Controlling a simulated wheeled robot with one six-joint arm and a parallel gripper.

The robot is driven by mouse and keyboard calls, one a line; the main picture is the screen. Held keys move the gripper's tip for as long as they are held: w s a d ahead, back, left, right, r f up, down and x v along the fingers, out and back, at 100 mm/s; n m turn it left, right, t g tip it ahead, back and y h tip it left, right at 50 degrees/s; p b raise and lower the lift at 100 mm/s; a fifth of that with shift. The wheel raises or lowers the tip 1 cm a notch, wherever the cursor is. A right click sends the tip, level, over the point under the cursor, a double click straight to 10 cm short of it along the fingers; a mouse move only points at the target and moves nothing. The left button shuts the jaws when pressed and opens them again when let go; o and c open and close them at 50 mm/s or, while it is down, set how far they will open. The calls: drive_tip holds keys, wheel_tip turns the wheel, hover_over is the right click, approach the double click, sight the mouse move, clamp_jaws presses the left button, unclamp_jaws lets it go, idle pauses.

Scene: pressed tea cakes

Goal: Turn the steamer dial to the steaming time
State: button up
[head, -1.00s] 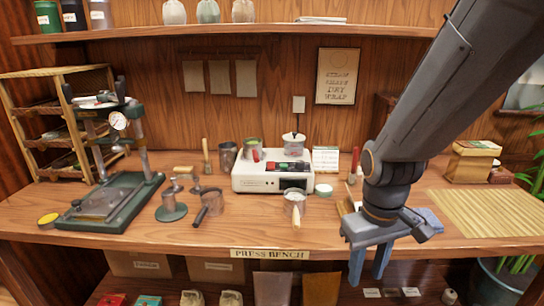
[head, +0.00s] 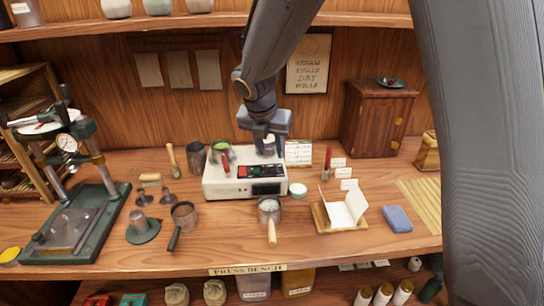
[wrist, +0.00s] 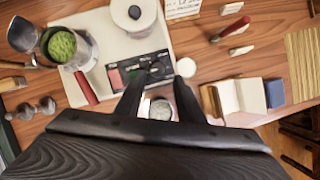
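The steamer (head: 222,185) is a white box on the bench, also seen in the wrist view (wrist: 97,28). Its black control panel (head: 245,171) has red and green parts. In the wrist view, a dark round knob, which looks like the dial (wrist: 156,69), is on the panel (wrist: 122,68). My gripper (head: 269,148) is above the steamer's right side. In the wrist view, its fingers (wrist: 158,80) are apart with nothing held, their tips near the panel's right part. I cannot tell whether they touch the dial. Its markings are too small to read.
On the steamer are a cup of green leaf (wrist: 62,45) with a red handle and a white lidded pot (wrist: 133,16). A printed card (head: 298,152) stands behind.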

sight(272, 166)
drive_tip(key=shift+p+x, duration=0.45)
drive_tip(key=shift+x, duration=3.1)
drive_tip(key=shift+a+f, duration=0.1)
drive_tip(key=shift+a, duration=0.15)
drive_tip(key=c, duration=0.8)
